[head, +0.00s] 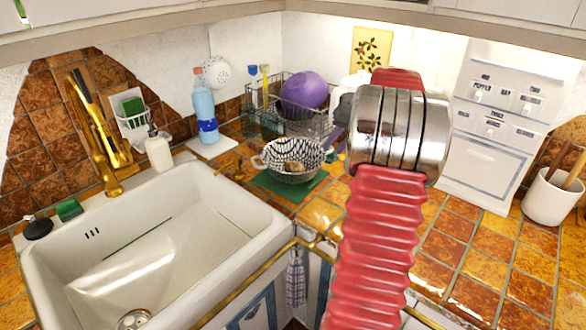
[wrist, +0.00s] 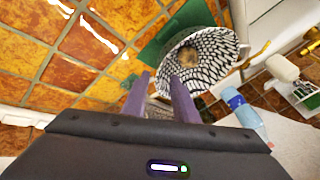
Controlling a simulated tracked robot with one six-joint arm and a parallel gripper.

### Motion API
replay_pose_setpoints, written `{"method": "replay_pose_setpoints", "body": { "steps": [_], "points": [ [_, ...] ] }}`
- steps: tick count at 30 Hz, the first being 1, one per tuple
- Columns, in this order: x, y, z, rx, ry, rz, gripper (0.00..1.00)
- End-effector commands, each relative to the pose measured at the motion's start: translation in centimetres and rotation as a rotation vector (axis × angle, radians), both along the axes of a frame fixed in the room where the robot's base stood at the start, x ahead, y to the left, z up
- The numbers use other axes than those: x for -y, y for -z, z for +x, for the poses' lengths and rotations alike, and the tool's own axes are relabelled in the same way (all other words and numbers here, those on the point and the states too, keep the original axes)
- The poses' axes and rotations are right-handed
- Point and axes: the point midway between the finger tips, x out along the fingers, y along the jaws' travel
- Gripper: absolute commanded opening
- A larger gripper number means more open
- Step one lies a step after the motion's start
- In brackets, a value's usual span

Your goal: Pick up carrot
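I cannot make out a carrot for certain in either view. A small brownish lump lies inside the metal colander (head: 273,162) in the head view; what it is cannot be told. The colander also shows in the wrist view (wrist: 215,47), with the lump (wrist: 187,57) in it. My gripper (wrist: 161,76) has two purple fingers, spread apart with nothing held between them. In the wrist view, the fingertips point toward the colander's near rim. In the head view, my red and silver arm hides most of the gripper.
The colander stands on a green mat (head: 262,184) on the tiled counter. Behind it is a dish rack with a purple bowl (head: 303,92). A blue bottle (head: 204,105) and the white sink (head: 160,240) are to the left. A white utensil pot (head: 551,196) stands at the right.

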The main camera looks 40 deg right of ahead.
Motion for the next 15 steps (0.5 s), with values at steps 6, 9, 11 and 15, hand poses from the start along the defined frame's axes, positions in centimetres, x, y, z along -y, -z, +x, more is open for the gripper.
{"method": "replay_pose_setpoints", "body": {
  "steps": [6,9,11,15],
  "points": [
    [-0.1,3.0,1.8,-0.001,-0.001,0.001,0.26],
    [-0.1,4.1,2.4,-0.001,-0.001,0.001,0.26],
    [0.0,4.5,2.6,0.000,0.000,0.000,0.26],
    [0.0,4.7,2.8,0.000,0.001,-0.001,0.26]
  ]
}}
